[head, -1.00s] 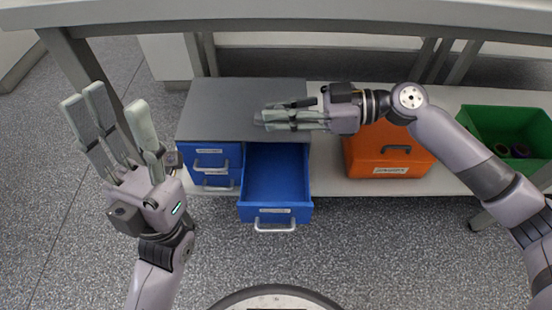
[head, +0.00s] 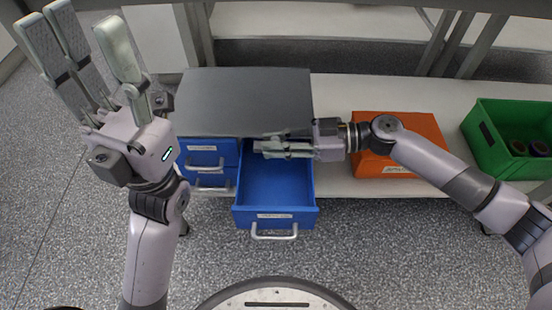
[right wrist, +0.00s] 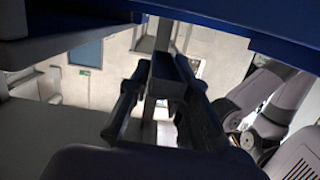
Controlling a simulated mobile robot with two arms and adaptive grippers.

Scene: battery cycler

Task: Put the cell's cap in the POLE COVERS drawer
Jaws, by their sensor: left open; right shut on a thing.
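My right gripper (head: 265,147) is over the back part of an open blue drawer (head: 275,217), with its fingers pointing left. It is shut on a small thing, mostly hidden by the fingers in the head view. In the right wrist view a dark blocky piece (right wrist: 163,72) shows between the fingers; I cannot tell for sure that it is the cap. The visible drawer floor looks empty. The drawer's label is too small to read. My left gripper (head: 84,38) is open and empty, raised at the upper left, away from the drawer.
The drawer unit has a dark grey top (head: 245,100) and closed blue drawers (head: 208,160) at its left. An orange box (head: 425,128) stands right of it, under my right arm. A green bin (head: 485,128) holding dark round things stands further right. The floor in front is clear.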

